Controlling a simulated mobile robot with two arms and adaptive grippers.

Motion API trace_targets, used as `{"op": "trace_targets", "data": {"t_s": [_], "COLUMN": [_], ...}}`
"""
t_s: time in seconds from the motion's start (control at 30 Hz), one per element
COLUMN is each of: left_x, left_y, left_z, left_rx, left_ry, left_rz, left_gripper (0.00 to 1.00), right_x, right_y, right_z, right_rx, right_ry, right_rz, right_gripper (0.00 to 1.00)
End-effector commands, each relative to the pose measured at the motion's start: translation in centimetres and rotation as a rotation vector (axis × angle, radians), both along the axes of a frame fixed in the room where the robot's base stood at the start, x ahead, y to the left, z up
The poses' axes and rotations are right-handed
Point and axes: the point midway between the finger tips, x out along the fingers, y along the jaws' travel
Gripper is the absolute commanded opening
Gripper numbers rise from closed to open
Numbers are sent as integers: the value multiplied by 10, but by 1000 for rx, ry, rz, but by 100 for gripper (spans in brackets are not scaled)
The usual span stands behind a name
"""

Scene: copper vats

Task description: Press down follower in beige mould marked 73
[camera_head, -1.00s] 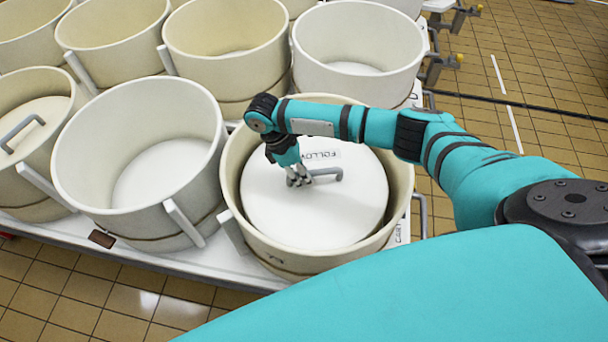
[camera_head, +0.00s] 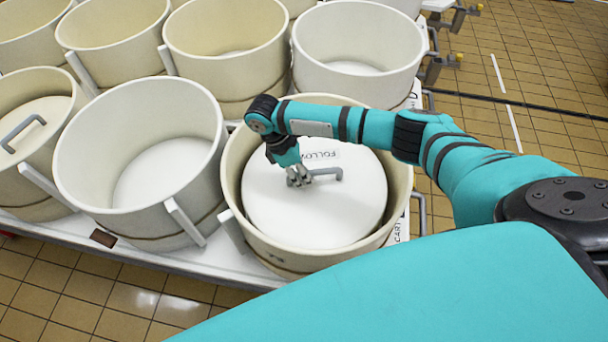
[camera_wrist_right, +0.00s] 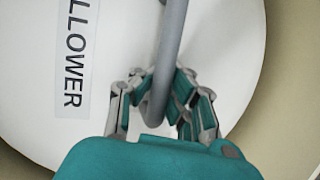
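The beige mould (camera_head: 233,178) stands at the front right of the group, and its number is not readable. A round white follower (camera_head: 315,218) with a "FOLLOWER" label sits inside it, below the rim. A grey bar handle (camera_head: 326,173) is on the follower; it also shows in the right wrist view (camera_wrist_right: 170,45). My right gripper (camera_head: 299,176) is down at the handle's left part. In the right wrist view, the gripper's fingers (camera_wrist_right: 163,82) lie on both sides of the bar, with their tips closed in against it. My left gripper is not in view.
An empty pale mould (camera_head: 160,165) stands close on the left, and another mould (camera_head: 22,170) with a handled disc inside is farther left. More moulds (camera_head: 358,45) stand behind. All are on a white cart (camera_head: 235,268). Tiled floor is open at the right.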

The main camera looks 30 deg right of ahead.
Motion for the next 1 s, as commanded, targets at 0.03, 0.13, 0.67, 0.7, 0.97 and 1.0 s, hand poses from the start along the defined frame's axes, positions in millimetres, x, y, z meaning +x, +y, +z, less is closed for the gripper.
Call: {"op": "trace_targets", "data": {"t_s": [0.03,0.13,0.67,0.7,0.97,1.0], "left_x": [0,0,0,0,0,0], "left_y": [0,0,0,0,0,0], "left_z": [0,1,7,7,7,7], "left_rx": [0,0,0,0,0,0], "left_ry": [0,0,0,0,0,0], "left_rz": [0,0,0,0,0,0], "left_gripper": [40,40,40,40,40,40], "right_x": [1,1,0,0,0,0], "right_y": [0,0,0,-1,-1,-1], "right_z": [1,1,-1,-2,-2,-2], "right_rx": [1,1,-1,-1,-1,-1], "right_ry": [-1,-1,0,0,0,0], "right_rz": [0,0,1,1,1,1], "right_gripper": [0,0,0,0,0,0]}}
